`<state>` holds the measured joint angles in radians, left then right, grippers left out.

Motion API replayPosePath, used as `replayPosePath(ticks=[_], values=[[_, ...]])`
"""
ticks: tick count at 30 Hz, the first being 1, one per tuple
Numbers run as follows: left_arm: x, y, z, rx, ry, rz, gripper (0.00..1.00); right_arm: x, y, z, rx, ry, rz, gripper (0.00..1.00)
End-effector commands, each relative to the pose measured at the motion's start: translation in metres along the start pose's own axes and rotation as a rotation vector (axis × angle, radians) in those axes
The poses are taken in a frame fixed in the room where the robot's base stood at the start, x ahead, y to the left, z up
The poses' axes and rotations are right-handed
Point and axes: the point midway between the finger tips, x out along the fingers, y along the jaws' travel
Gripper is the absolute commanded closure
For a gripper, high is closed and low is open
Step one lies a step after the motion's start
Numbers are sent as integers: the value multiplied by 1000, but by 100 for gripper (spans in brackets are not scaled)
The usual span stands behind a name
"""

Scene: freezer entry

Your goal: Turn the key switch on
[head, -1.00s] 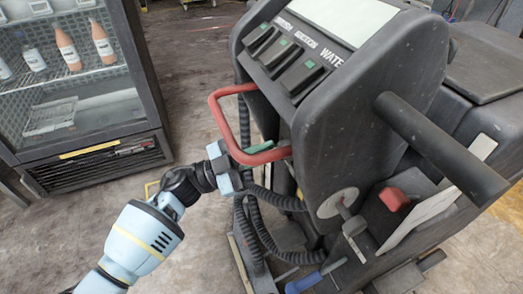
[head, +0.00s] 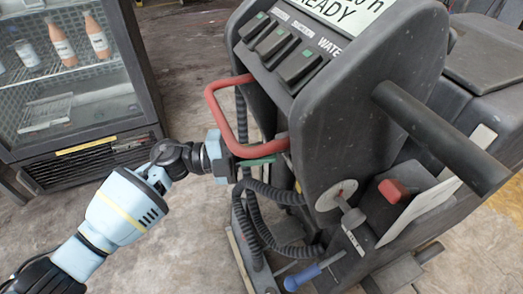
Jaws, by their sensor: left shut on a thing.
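The dark grey floor machine (head: 350,130) stands at centre right, with its control panel towards the top. Its display (head: 345,12) shows text, including "READY". My left gripper (head: 226,158) comes in from the left beside the lower corner of the red loop handle (head: 211,100). It is shut on what looks like a green key (head: 258,161), which reaches right towards the machine's front. The key switch itself is mostly hidden behind the gripper and the handle. My right gripper is not in view.
Dark rocker switches (head: 272,42) sit below the display. A red knob (head: 394,190) and a round pale dial (head: 336,195) are on the machine's lower side. Black coiled hoses (head: 275,193) hang under the handle. A glass-door fridge (head: 70,85) stands at left, with open floor between.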

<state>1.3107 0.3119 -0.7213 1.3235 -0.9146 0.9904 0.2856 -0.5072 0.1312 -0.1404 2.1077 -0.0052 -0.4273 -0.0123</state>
Motion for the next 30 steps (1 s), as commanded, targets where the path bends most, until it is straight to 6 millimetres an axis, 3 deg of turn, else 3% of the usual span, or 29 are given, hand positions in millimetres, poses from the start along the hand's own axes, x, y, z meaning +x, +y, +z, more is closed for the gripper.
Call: replayPosePath(ticks=[12, 29, 30], values=[[0, 4, 0, 181, 0, 76, 100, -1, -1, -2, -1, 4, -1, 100], [0, 5, 0, 208, 0, 88, 100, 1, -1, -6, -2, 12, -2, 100], [0, 5, 0, 208, 1, 88, 88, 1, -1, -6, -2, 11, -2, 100]])
